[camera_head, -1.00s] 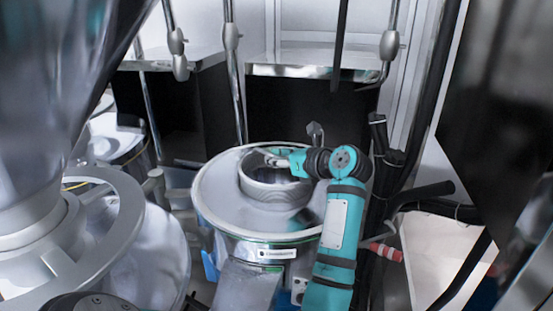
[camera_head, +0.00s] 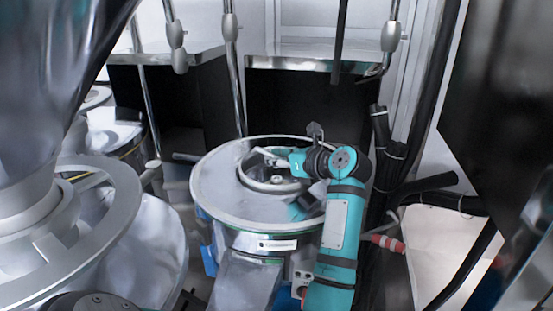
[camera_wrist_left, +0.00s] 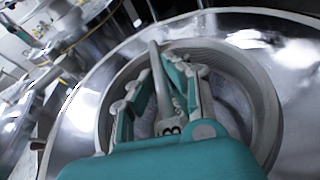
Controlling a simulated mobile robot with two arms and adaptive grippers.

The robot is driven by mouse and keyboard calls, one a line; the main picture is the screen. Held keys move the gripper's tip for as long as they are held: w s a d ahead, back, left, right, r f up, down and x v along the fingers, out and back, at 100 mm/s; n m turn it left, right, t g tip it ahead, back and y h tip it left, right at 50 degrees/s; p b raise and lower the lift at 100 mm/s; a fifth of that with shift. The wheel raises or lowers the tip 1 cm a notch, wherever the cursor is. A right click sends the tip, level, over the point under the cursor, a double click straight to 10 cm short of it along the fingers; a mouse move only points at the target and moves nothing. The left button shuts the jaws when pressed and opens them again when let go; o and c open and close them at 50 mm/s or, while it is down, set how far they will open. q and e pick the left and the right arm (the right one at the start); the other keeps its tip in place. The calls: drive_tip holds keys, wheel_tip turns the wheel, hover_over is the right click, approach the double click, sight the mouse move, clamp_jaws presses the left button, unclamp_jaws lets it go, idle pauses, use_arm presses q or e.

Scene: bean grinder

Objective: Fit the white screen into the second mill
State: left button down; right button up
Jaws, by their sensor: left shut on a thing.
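The second mill (camera_head: 213,193) is a round silver drum with a flat metal top and a round opening, in the middle of the head view. The pale, ring-shaped screen (camera_head: 262,184) sits low in that opening, looking nearly level with the top. In the left wrist view its ridged grey-white wall (camera_wrist_left: 264,98) surrounds my fingers. My left gripper (camera_head: 268,157) is over the opening, shut on a grey bar at the middle of the screen; it also shows in the left wrist view (camera_wrist_left: 160,82). Whether the screen is fully seated is hidden. My right gripper is not in view.
Metal posts (camera_head: 233,85) and dark boxes (camera_head: 290,105) stand behind. Black hoses (camera_head: 390,165) run close on the right.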

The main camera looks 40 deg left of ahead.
use_arm(q)
drive_tip(key=shift+f+b, duration=0.55)
drive_tip(key=shift+f, duration=0.1)
drive_tip(key=shift+a+f+b, duration=0.1)
drive_tip(key=shift+f+b, duration=0.4)
drive_tip(key=shift+f, duration=0.05)
drive_tip(key=shift+r+p, duration=0.7)
drive_tip(key=shift+r, duration=0.7)
drive_tip(key=shift+r+p, duration=0.95)
drive_tip(key=shift+r, duration=1.05)
drive_tip(key=shift+f+b, duration=0.1)
drive_tip(key=shift+b, duration=0.2)
drive_tip(key=shift+b, duration=0.45)
